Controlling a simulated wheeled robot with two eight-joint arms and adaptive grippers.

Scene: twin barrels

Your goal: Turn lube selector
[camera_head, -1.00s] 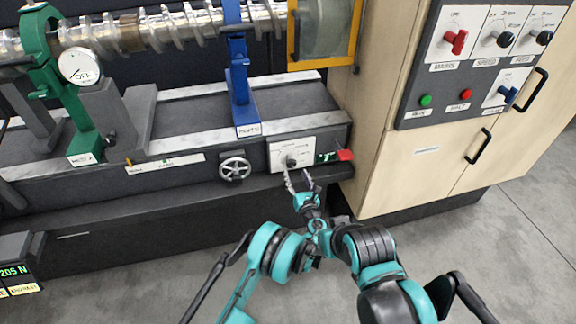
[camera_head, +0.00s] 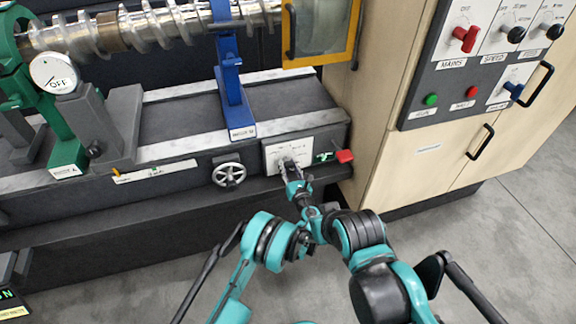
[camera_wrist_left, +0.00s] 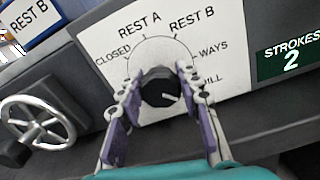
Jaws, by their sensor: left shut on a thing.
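The lube selector is a black round knob (camera_wrist_left: 162,92) on a white plate (camera_head: 272,157) on the front of the machine bed. In the left wrist view the plate reads CLOSED, REST A, REST B, WAYS and a partly hidden word ending in ILL. A pale mark on the knob points right and slightly down, toward that last word. My left gripper (camera_wrist_left: 158,100) has its two purple-padded fingers on either side of the knob and is shut on it. In the head view the gripper (camera_head: 287,166) covers the knob. My right gripper does not show.
A spoked handwheel (camera_head: 229,174) is left of the plate. A green STROKES counter reading 2 (camera_wrist_left: 291,61) and a red part (camera_head: 345,156) are to its right. A wooden cabinet with a control panel (camera_head: 470,60) stands at the right. Open floor lies in front.

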